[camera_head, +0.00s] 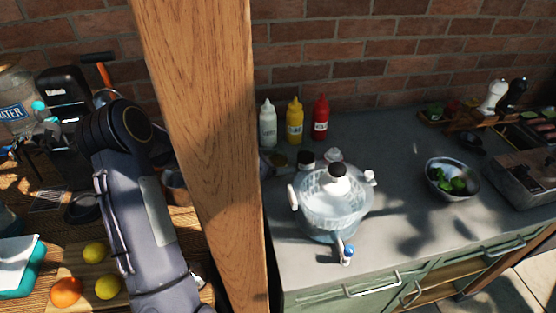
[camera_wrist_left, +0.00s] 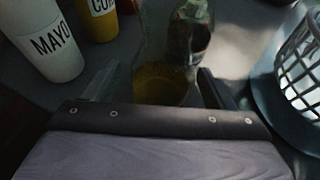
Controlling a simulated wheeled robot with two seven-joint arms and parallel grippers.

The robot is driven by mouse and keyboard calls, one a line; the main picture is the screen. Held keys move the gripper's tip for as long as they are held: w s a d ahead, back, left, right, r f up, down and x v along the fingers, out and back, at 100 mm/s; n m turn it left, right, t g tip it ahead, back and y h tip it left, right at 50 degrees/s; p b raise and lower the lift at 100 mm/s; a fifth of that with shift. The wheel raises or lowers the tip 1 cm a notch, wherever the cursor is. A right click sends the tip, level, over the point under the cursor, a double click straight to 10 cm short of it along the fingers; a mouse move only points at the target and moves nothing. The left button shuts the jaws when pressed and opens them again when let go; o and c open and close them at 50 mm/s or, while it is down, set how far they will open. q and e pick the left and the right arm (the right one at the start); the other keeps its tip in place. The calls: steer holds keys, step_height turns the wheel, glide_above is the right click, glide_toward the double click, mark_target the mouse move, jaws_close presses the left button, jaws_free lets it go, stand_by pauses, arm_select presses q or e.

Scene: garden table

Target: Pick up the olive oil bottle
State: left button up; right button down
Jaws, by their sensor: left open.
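The olive oil bottle (camera_wrist_left: 162,88) appears in the left wrist view as clear glass with yellow-amber liquid. It stands between and just beyond the two fingers of my left gripper (camera_wrist_left: 155,86), which are apart, one on each side. I cannot tell whether either finger touches the glass. In the head view the wooden post hides my left gripper; only my left arm shows at the left. I cannot make out the bottle clearly there. My right gripper is in neither view.
A white mayo bottle (camera_head: 268,124), yellow bottle (camera_head: 294,122) and red bottle (camera_head: 321,118) stand by the brick wall. A dark jar (camera_wrist_left: 190,34) is close behind the oil. A clear salad spinner (camera_head: 333,210) stands nearby. The wooden post (camera_head: 205,130) rises beside the counter.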

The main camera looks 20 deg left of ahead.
arm_select(q)
steer(key=shift+c, duration=0.4)
steer(key=c, duration=1.2)
steer(key=shift+o, duration=0.2)
steer(key=shift+w, duration=0.1)
steer(key=shift+r, duration=0.1)
